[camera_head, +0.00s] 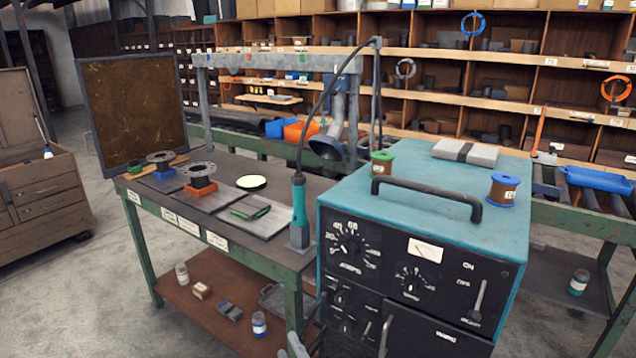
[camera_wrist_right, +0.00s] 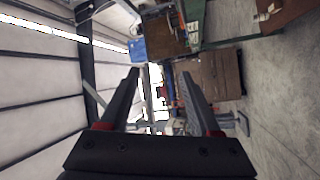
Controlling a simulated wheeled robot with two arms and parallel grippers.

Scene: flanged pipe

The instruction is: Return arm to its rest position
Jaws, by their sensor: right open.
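My right gripper (camera_wrist_right: 160,74) shows in the right wrist view with its two dark fingers spread apart and nothing between them. It points across the room, with the floor at the right of the picture and the wall panels at the left. No gripper can be clearly made out in the head view, and my left gripper is not seen. A second flange part (camera_head: 199,170) stands on a red-orange base. A teal-handled torch (camera_head: 299,205) stands upright at the table's right end.
A brown cabinet (camera_head: 42,190) is at left. Open floor lies between cabinet and table.

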